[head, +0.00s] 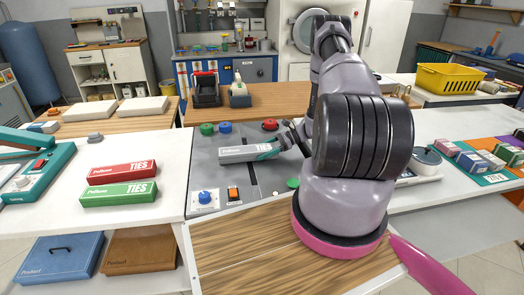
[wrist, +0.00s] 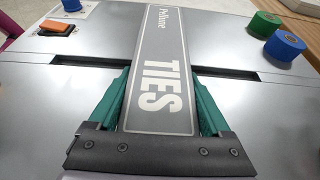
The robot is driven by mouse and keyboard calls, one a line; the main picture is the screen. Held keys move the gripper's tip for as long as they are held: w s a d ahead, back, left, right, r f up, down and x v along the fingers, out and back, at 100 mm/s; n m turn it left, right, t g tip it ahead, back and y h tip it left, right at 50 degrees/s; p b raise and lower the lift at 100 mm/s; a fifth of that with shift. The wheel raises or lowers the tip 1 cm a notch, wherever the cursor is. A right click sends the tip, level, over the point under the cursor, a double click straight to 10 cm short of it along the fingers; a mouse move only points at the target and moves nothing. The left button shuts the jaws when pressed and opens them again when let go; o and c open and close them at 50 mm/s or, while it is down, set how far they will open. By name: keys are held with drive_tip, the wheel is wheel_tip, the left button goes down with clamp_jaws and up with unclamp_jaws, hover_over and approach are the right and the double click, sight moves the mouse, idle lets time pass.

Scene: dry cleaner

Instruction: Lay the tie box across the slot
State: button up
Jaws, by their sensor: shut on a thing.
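The grey tie box (head: 247,153), lettered "Pellione TIES", is held by my gripper (head: 272,150) over the grey worktop. In the wrist view the tie box (wrist: 160,60) runs lengthwise away from me between the two green fingers of my gripper (wrist: 158,78). The dark slot (wrist: 232,74) in the worktop shows on both sides of the box, which crosses over it roughly at a right angle. The middle of the slot is hidden under the box. I cannot tell whether the box touches the surface.
Green (wrist: 265,24) and blue (wrist: 284,44) round items stand at the right of the wrist view. An orange item (wrist: 58,28) lies at its left. Red (head: 122,172) and green (head: 118,194) tie boxes lie on the white counter at left.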

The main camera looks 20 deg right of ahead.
drive_tip(key=shift+f, duration=0.2)
drive_tip(key=o, duration=1.2)
drive_tip(key=shift+o, duration=0.2)
